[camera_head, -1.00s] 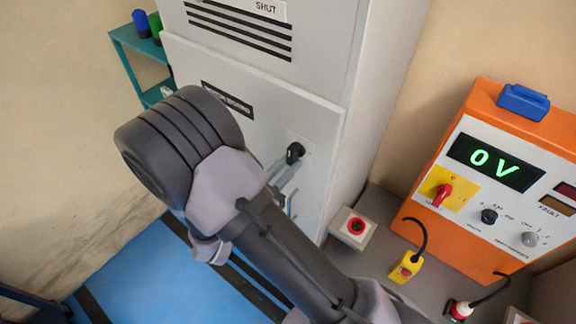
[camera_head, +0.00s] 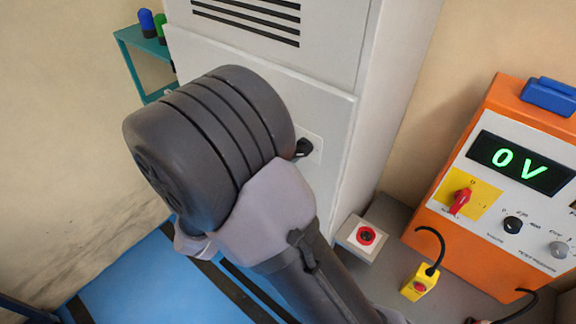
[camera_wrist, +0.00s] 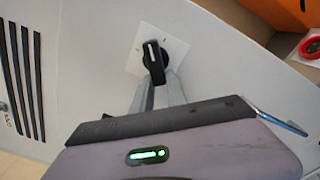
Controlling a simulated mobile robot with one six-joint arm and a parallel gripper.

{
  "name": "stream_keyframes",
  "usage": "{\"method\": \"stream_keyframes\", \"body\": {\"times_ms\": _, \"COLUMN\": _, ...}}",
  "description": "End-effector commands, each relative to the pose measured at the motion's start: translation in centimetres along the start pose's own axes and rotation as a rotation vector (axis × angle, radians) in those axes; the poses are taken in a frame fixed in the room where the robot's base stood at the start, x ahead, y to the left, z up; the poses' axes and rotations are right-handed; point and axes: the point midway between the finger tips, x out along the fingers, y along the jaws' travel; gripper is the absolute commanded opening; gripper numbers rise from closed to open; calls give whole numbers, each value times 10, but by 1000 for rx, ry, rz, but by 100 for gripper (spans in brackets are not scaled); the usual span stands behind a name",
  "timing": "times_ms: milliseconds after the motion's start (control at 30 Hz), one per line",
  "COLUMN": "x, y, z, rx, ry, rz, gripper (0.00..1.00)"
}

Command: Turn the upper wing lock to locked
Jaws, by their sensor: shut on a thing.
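A black wing lock (camera_wrist: 154,62) with a white line on its handle sits on a white square plate (camera_wrist: 172,48) on the grey cabinet door. In the wrist view its handle points almost straight along my fingers, and the plate sits at a slant to it. My gripper (camera_wrist: 156,80) is shut on the wing lock's handle, one grey finger on each side. In the head view the wing lock (camera_head: 303,149) shows just past my wrist, which hides my fingers. The plate's small marks are too small to read.
The grey cabinet (camera_head: 335,110) has dark vent slots above. A teal shelf (camera_head: 137,55) stands at the left.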

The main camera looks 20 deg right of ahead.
Motion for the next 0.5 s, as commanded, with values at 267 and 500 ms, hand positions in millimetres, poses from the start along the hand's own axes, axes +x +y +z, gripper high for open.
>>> {"method": "stream_keyframes", "body": {"times_ms": 267, "x": 0, "y": 4, "z": -2, "rx": 258, "ry": 0, "rz": 1, "gripper": 0}}
{"method": "stream_keyframes", "body": {"times_ms": 500, "x": 0, "y": 9, "z": 0, "rx": 452, "ry": 0, "rz": 1, "gripper": 0}}
